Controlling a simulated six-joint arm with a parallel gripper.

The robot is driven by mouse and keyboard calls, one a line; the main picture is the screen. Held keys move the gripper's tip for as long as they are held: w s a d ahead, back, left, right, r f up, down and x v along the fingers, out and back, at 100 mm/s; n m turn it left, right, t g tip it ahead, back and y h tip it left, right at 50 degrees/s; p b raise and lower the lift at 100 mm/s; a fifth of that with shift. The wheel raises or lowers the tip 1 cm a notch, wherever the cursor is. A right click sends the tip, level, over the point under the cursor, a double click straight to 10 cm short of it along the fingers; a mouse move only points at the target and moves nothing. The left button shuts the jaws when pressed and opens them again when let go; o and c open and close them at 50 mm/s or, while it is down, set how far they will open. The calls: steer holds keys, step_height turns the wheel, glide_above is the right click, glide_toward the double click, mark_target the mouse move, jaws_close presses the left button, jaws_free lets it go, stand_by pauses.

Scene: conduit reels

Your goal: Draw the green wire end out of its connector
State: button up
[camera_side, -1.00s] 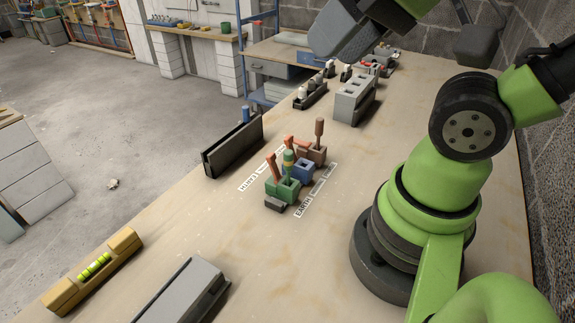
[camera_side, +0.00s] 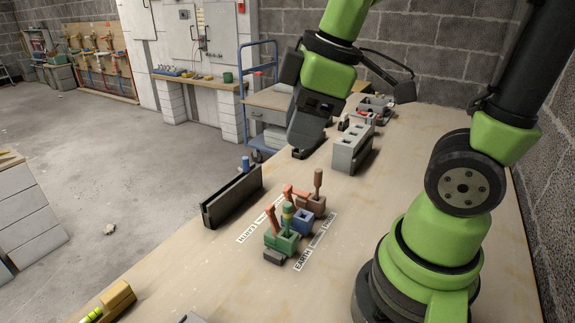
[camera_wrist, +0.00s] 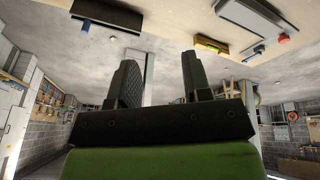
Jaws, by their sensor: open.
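In the side view, the green connector (camera_side: 285,243) sits mid-table with an orange lever (camera_side: 270,217) standing up on its left. The green wire end (camera_side: 287,215), banded with yellow, stands upright in it. Beside it are a blue connector (camera_side: 303,223) with an open top and a brown connector (camera_side: 315,203) with a brown wire end (camera_side: 318,180) upright in it. My gripper (camera_side: 303,152) is above the far part of the table, well away from the connectors. In the wrist view its two dark fingers (camera_wrist: 158,60) are apart with nothing between them; the connectors are not visible there.
A black channel (camera_side: 232,200) stands at the left table edge, with a blue peg (camera_side: 245,163) by it. A grey block with holes (camera_side: 347,155) stands behind the connectors. A yellow level (camera_side: 117,300) lies at the near left. Table around the connectors is mostly clear.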

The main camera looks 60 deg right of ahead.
mark_target(288, 204)
steer(key=w+f+n+g, duration=0.1)
steer(key=f+n, duration=0.1)
steer(key=n, duration=0.1)
steer(key=w+d+f+n+g, duration=0.1)
steer(key=f+n, duration=0.1)
steer(key=n, duration=0.1)
steer(key=w+d+f+n+g, duration=0.1)
steer(key=f+n, duration=0.2)
steer(key=n, duration=0.1)
steer(key=shift+w+h, duration=0.2)
steer(key=shift+h, duration=0.2)
steer(key=shift+w+d+f+n+g, duration=0.15)
steer(key=shift+f+n+g, duration=0.25)
steer(key=shift+f+n, duration=0.25)
steer(key=shift+f, duration=4.3)
jaws_close()
steer(key=shift+r, duration=0.95)
steer(key=shift+r, duration=3.5)
